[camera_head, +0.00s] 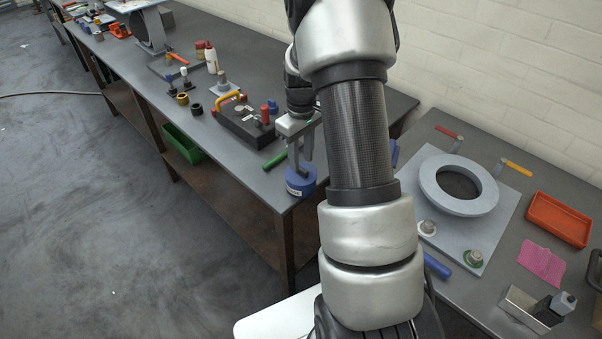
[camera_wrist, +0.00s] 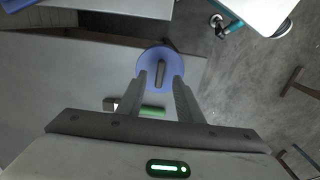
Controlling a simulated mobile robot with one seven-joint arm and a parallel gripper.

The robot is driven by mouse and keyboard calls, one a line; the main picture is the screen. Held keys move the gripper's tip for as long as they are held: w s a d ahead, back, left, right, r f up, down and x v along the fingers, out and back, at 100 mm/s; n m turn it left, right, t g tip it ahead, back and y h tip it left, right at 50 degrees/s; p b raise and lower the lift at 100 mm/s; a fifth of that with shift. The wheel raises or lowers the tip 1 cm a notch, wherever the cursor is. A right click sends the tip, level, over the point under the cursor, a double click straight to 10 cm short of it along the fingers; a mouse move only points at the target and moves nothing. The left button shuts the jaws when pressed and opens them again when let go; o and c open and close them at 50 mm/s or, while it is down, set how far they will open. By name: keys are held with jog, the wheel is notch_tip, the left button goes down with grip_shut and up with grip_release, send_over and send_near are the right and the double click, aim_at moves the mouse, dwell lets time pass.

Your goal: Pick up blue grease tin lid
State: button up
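The blue grease tin (camera_head: 300,183) stands upright near the front corner of the long workbench in the head view, with a pale label on its side. In the wrist view its round blue lid (camera_wrist: 149,60) shows from above, with a dark bar handle (camera_wrist: 160,73) across the middle. My gripper (camera_wrist: 160,80) is open, its two fingers apart with the handle between them in that view and a gap on each side. In the head view my gripper (camera_head: 299,160) is right above the tin. I cannot tell whether the fingertips touch the lid.
A green-handled tool (camera_head: 274,160) lies close beside the tin. A black block with a yellow handle (camera_head: 230,97) and several small parts stand behind it. The second bench at right holds a grey plate with a ring (camera_head: 431,187) and an orange tray (camera_head: 558,219). The bench corner (camera_head: 292,208) is close.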

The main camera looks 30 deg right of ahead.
aim_at(301, 172)
jog(key=shift+f, duration=1.3)
grip_shut()
